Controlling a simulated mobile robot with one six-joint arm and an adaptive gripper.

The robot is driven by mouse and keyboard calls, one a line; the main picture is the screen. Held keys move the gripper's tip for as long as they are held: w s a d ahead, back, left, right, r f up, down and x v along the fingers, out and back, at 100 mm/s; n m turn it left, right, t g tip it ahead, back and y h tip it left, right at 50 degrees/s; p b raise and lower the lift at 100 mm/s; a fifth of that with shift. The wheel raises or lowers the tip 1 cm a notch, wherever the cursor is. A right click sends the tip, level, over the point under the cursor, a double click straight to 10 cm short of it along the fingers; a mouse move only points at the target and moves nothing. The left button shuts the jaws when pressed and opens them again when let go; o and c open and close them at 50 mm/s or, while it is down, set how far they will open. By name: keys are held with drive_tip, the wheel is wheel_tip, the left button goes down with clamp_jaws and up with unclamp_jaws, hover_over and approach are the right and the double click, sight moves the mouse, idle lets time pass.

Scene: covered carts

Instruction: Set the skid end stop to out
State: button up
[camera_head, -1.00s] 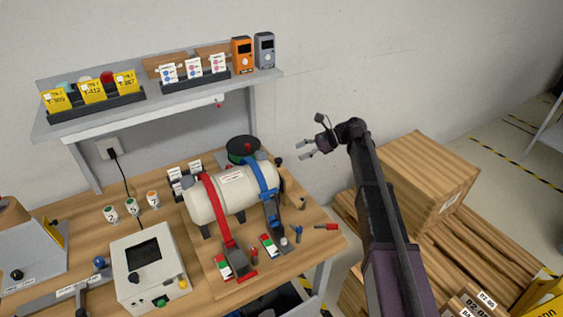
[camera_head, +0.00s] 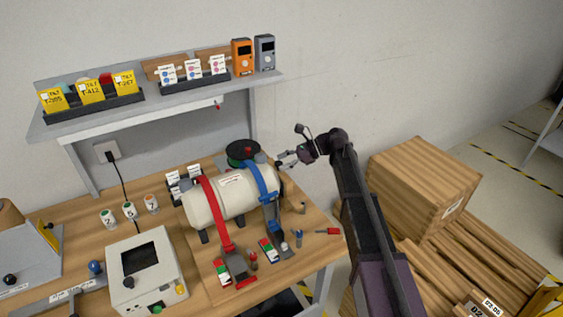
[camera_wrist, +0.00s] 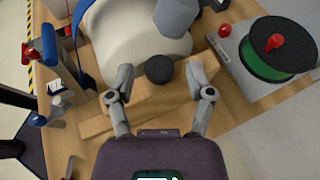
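A white tank (camera_head: 222,200) lies on the bench under a red strap and a blue strap. In the wrist view, the tank's end (camera_wrist: 130,35) is at the top. A round black knob (camera_wrist: 160,68) shows in front of it, above a pale wooden bar (camera_wrist: 110,122). I cannot tell for sure which of these is the skid end stop, or read its setting. My gripper (camera_head: 281,161) is at the tank's right end. In the wrist view, its fingers (camera_wrist: 160,80) are open, one on each side of the knob, with gaps visible.
A reel with a green rim and red knob (camera_wrist: 274,42) stands beside the gripper in the wrist view. The shelf (camera_head: 160,105) is at the back left. Strap ratchets and small tools, including a red-handled one (camera_head: 328,231), lie in front. A wooden crate (camera_head: 425,185) stands right.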

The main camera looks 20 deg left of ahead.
clamp_jaws()
drive_tip(key=w+d, duration=0.3)
drive_tip(key=w, duration=0.1)
drive_tip(key=shift+d, duration=0.2)
drive_tip(key=shift+o, duration=1.5)
unclamp_jaws()
drive_tip(key=shift+r, duration=0.1)
